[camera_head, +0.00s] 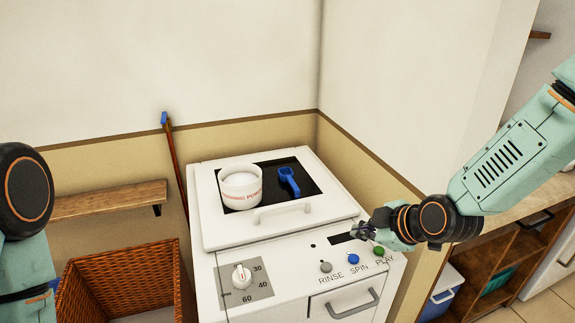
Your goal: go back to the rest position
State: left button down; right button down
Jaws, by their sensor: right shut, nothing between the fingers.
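My right gripper (364,231) is shut and empty. It is near the right edge of the white washing machine (225,283), just above the blue SPIN button (352,258) and the green PLAY button (379,251); I cannot tell whether it touches the panel. My right arm comes in from the right. Part of my left arm shows at the left edge, but its gripper is out of the picture.
On the machine's lid stand a white tub (240,190) of powder and a blue scoop (289,182). A wicker basket (122,276) is at the left below a wooden shelf (100,198). Walls close in behind. A wooden counter (500,216) stands at the right.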

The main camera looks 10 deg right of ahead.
jog(key=shift+w+r+m, duration=0.1)
jog(key=shift+m, duration=1.1)
jog(key=m, duration=0.2)
jog(key=shift+s+m, duration=0.25)
jog(key=shift+m, duration=0.05)
jog(key=s+f+m, duration=0.2)
jog(key=f, duration=0.1)
jog(key=s+a+f+m+h+b, duration=0.1)
jog(key=s+f+m, duration=0.1)
jog(key=shift+f+g, duration=0.2)
jog(key=shift+g, duration=0.2)
jog(key=s+a+f+m+g+h+b, duration=0.1)
jog(key=s+f+g, duration=0.3)
jog(key=s+f, duration=0.7)
jog(key=s+f+m+g+h+b, duration=0.1)
jog(key=s+f+m+g+b, duration=0.2)
jog(key=s+f, duration=0.8)
jog(key=s+b, duration=0.1)
jog(key=s, duration=0.5)
jog(key=shift+s+a+g+b, duration=0.25)
jog(key=shift+a+g+b, duration=0.1)
jog(key=shift+g, duration=0.05)
